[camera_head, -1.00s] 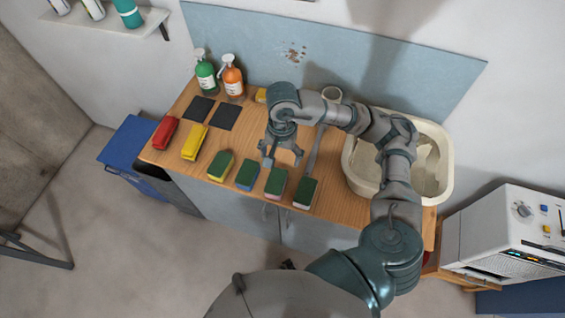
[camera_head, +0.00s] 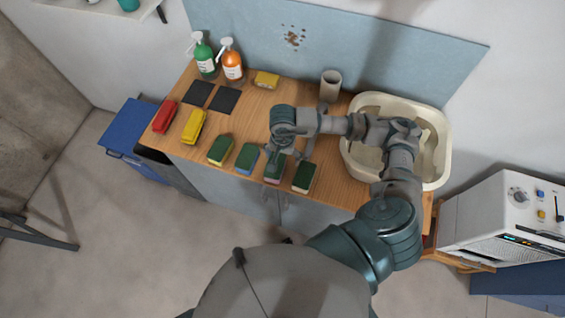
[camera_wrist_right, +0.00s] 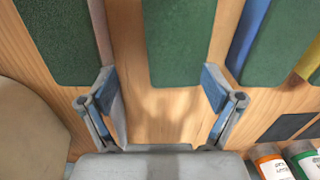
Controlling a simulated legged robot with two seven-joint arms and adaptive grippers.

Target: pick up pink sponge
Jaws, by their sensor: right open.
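The pink sponge (camera_head: 272,180) has a green top and stands in the front row on the wooden counter, partly covered by my right gripper in the head view. In the right wrist view its green top (camera_wrist_right: 180,40) lies ahead of and between the fingers. My right gripper (camera_wrist_right: 160,100) is open and empty, pointing down; the bare counter shows between its fingertips. In the head view my right gripper (camera_head: 287,155) is over the back end of the pink sponge. Contact cannot be made out. My left gripper is not in view.
A blue-sided sponge (camera_head: 246,158) and a white-sided sponge (camera_head: 304,177) flank it closely. A yellow-sided sponge (camera_head: 220,150) is farther left. A beige basin (camera_head: 440,165) stands right, a grey cup (camera_head: 331,83) behind. Spray bottles (camera_head: 233,66) stand at the back left.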

